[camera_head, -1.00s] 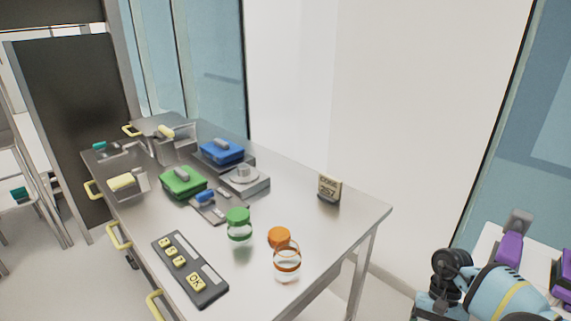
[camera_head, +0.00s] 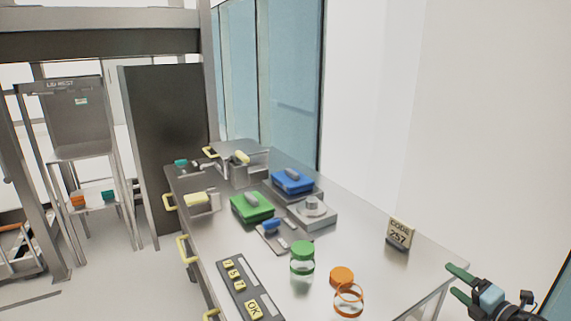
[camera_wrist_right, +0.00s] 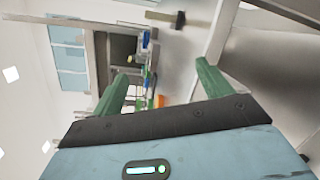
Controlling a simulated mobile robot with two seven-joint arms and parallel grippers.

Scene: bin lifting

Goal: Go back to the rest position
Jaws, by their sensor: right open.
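My right gripper (camera_head: 455,281) is at the lower right of the head view, beside the table's right corner. Its two green fingers are spread with nothing between them. In the right wrist view the same gripper (camera_wrist_right: 160,85) shows its green fingers wide apart, with the tabletop objects small and far off beyond them. My left gripper is not in view. The metal table (camera_head: 375,270) fills the middle of the head view.
On the table are a green box (camera_head: 252,207), a blue box (camera_head: 293,182), a green-lidded jar (camera_head: 302,262), an orange lid (camera_head: 341,276), a keypad (camera_head: 240,285) and a code sign (camera_head: 400,232). Yellow handles (camera_head: 184,249) jut from its left side.

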